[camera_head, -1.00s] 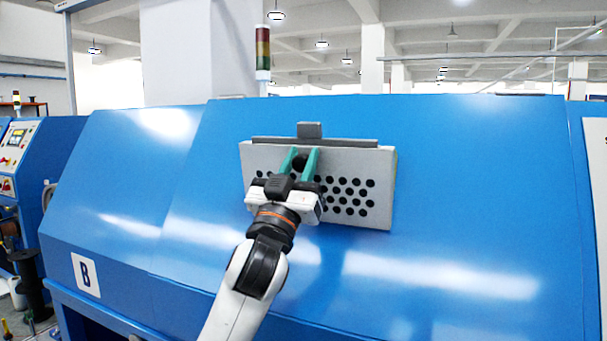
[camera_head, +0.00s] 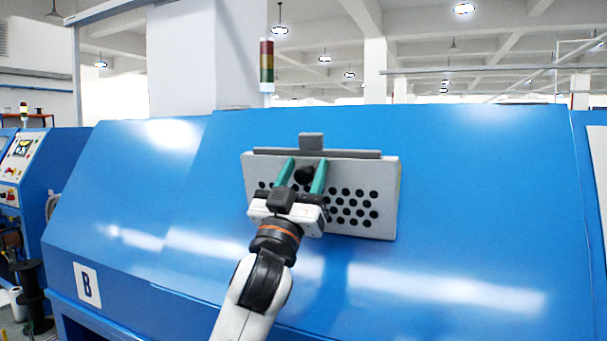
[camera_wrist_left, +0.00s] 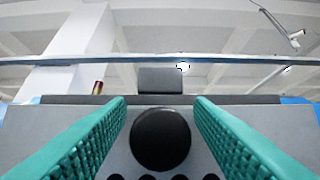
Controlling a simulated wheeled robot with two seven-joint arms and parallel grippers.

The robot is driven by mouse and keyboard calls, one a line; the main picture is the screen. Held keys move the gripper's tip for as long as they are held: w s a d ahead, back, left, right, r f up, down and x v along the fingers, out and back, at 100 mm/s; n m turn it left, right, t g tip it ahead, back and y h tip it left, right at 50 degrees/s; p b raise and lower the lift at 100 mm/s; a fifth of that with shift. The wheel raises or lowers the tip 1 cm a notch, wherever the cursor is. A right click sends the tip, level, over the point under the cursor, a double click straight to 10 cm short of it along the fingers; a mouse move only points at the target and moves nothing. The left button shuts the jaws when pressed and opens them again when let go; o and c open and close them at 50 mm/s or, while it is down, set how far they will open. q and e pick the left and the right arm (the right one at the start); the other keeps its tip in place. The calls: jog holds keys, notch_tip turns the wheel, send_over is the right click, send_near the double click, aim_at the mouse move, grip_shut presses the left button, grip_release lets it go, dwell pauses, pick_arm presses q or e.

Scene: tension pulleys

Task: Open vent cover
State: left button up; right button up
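The grey vent cover (camera_head: 375,180) with rows of round black holes lies flat on the sloping blue machine front, under a dark hinge strip with a small block. A round black knob (camera_head: 304,175) sits on its upper middle; it also shows in the left wrist view (camera_wrist_left: 160,139). My left gripper (camera_head: 304,172) is open, with its green fingers on either side of the knob. In the left wrist view a gap shows between the knob and each finger (camera_wrist_left: 160,128). My right gripper is not in view.
The blue machine front (camera_head: 470,170) is wide and clear around the cover. A stack light (camera_head: 267,62) stands behind its top edge. A control panel (camera_head: 20,160) and a dark spool (camera_head: 32,295) are at the far left.

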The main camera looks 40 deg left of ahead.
pick_arm(q)
jog(key=b+v, duration=0.2)
jog(key=v, duration=0.5)
jog(key=shift+s+f, duration=0.15)
jog(key=shift+s, duration=0.05)
dwell(0.4)
